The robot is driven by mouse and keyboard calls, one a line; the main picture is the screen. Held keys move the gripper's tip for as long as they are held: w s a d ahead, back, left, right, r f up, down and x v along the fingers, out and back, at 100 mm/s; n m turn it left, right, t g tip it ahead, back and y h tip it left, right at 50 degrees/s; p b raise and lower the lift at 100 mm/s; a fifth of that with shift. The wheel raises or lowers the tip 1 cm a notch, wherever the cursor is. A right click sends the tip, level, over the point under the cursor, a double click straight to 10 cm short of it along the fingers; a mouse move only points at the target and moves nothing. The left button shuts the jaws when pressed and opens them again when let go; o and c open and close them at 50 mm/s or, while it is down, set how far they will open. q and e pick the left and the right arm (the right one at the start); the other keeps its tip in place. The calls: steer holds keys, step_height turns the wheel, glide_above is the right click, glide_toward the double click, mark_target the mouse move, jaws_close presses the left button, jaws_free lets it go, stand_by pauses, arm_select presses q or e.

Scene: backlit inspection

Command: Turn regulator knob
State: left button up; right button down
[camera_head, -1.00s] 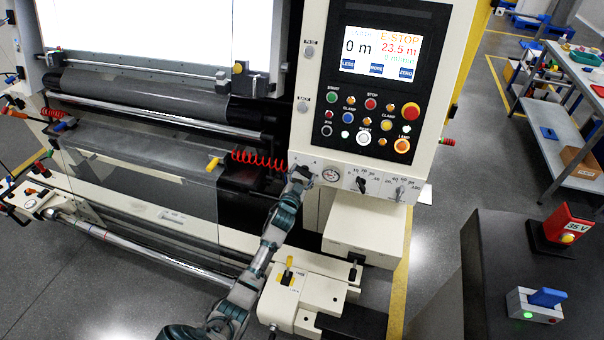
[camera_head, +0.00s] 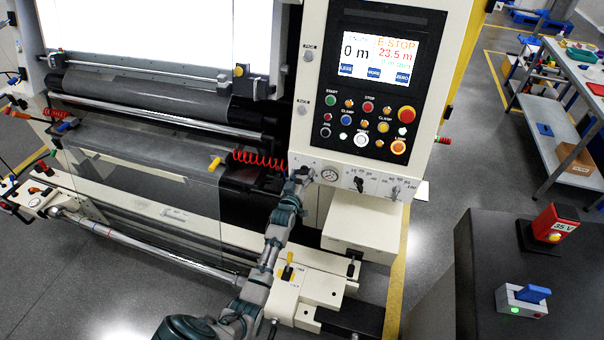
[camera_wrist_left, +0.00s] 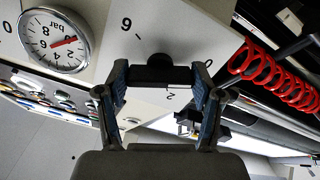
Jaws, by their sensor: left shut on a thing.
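The regulator knob (camera_wrist_left: 153,72) is a black round knob on the pale machine panel, with a dial marked 6 and 2 around it in the left wrist view. My left gripper (camera_wrist_left: 158,80) has one finger on each side of the knob and is shut on it. In the head view my left gripper (camera_head: 300,175) reaches the panel's lower left corner and hides the knob. A round white pressure gauge (camera_head: 329,174) sits just right of the gripper. In the left wrist view the gauge (camera_wrist_left: 55,40) is marked bar, with a red needle. My right gripper is not in view.
A red coiled hose (camera_head: 260,158) hangs close to the left of the gripper. Black selector switches (camera_head: 358,184) sit right of the gauge, below the button panel (camera_head: 368,122). A yellow-handled lever (camera_head: 287,270) stands below, near my arm.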

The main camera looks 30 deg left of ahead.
arm_select(q)
steer(key=shift+s+d+f+n, duration=0.1)
steer(key=shift+f+n, duration=0.4)
steer(key=o, duration=1.1)
steer(key=shift+o, duration=0.2)
steer(key=shift+r, duration=0.25)
steer(key=v, duration=1.1)
steer(key=shift+s, duration=0.35)
